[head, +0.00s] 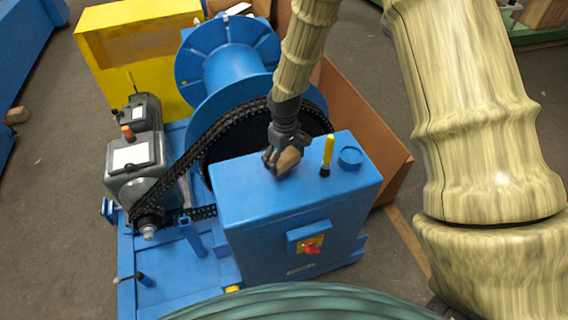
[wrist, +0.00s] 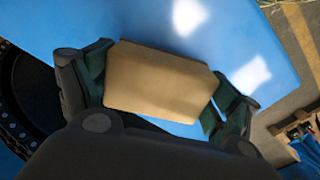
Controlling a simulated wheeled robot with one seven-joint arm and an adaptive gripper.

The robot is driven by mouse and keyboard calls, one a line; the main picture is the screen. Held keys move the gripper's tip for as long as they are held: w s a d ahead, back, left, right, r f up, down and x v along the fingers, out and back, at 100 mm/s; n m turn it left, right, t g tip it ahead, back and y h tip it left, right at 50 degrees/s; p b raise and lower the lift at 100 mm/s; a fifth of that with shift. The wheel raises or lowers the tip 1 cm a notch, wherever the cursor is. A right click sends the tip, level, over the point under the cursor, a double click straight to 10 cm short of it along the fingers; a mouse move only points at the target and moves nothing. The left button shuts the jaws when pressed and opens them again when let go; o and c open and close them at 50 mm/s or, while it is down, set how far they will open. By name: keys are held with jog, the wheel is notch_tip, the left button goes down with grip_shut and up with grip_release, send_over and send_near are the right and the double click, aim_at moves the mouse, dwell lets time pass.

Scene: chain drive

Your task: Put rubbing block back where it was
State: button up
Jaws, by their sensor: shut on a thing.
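The rubbing block (head: 288,160) is a tan, wood-coloured block at the top of the blue cabinet (head: 262,190). My gripper (head: 276,164) is shut on it, with the arm coming down from above. In the wrist view the block (wrist: 160,82) fills the space between the two dark fingers of my gripper (wrist: 155,92), one at each end. The blue top surface lies behind it. I cannot tell whether the block touches that surface or hangs just above it.
A yellow-and-black handled tool (head: 327,155) stands upright just right of the block, beside a round blue cap (head: 350,157). A black chain (head: 195,150) runs left of the gripper, from the motor (head: 135,160) to the blue drum (head: 232,65). The cabinet's front top is clear.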

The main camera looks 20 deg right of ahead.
aim_at(284, 156)
jog(key=shift+s+f+p, duration=0.1)
jog(key=shift+f+p, duration=0.2)
jog(key=shift+f, duration=0.05)
jog(key=shift+f+p, duration=0.55)
jog(key=shift+f, duration=0.75)
jog(key=shift+f, duration=0.15)
jog(key=o, duration=0.9)
jog(key=shift+r, duration=0.2)
jog(key=shift+r+b, duration=1.95)
jog(key=shift+r, duration=4)
